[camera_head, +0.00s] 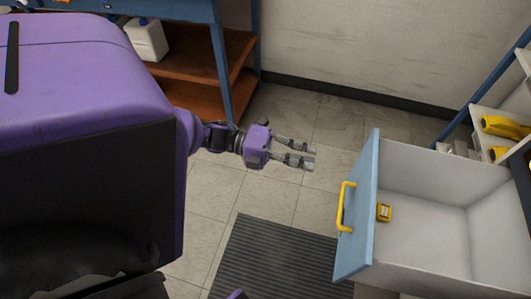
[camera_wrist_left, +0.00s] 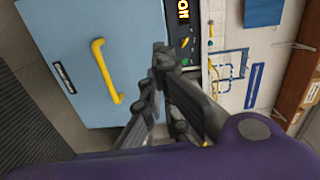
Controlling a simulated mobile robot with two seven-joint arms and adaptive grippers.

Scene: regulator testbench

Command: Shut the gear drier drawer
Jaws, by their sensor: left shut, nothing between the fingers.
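The drier drawer (camera_head: 425,270) stands pulled open at the right of the head view, with a white interior and a blue front panel (camera_head: 358,215). The blue front also fills the left of the left wrist view (camera_wrist_left: 60,30). Its yellow handle (camera_head: 346,205) shows there too (camera_wrist_left: 107,70). My left gripper (camera_head: 311,157) is shut and empty. In the head view it is left of the drawer front's far end, with a gap of floor between them in the picture. My right gripper is not in view.
A shelf (camera_head: 510,110) with yellow things stands at the right. A blue-framed bench with brown shelves (camera_head: 195,90) is at the back. Tiled floor and a dark ribbed mat (camera_head: 275,260) lie left of the drawer.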

